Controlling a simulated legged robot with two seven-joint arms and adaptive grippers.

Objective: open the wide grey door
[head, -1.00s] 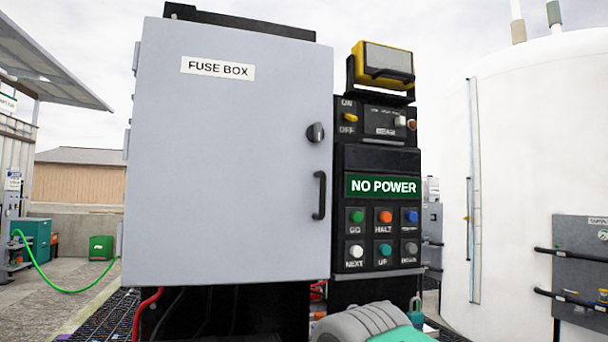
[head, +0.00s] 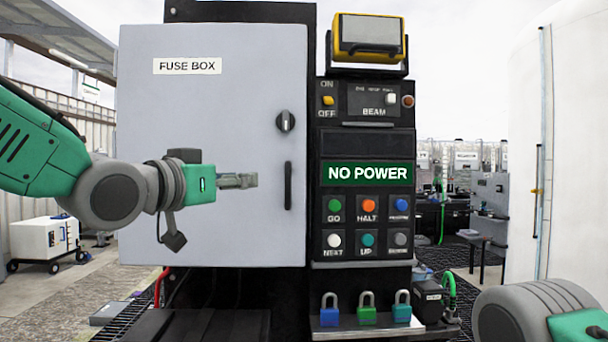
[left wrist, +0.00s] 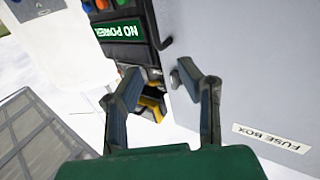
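The wide grey door (head: 215,130) labelled FUSE BOX is shut in the head view. It has a dark round knob (head: 286,121) and a black vertical handle (head: 288,185) near its right edge. My left gripper (head: 250,180) is in front of the door, just left of the handle, with a gap between them. In the left wrist view the left gripper (left wrist: 158,76) is open, with nothing between its fingers. The door (left wrist: 245,95) and handle (left wrist: 165,42) show there beyond the fingers. My right gripper (head: 597,332) is cut off at the lower right corner.
Right of the door is a control panel with coloured buttons and a NO POWER sign (head: 367,173). A yellow lamp (head: 368,35) tops it. Several padlocks (head: 366,308) stand on a ledge below. A white tank (head: 565,150) stands at the right.

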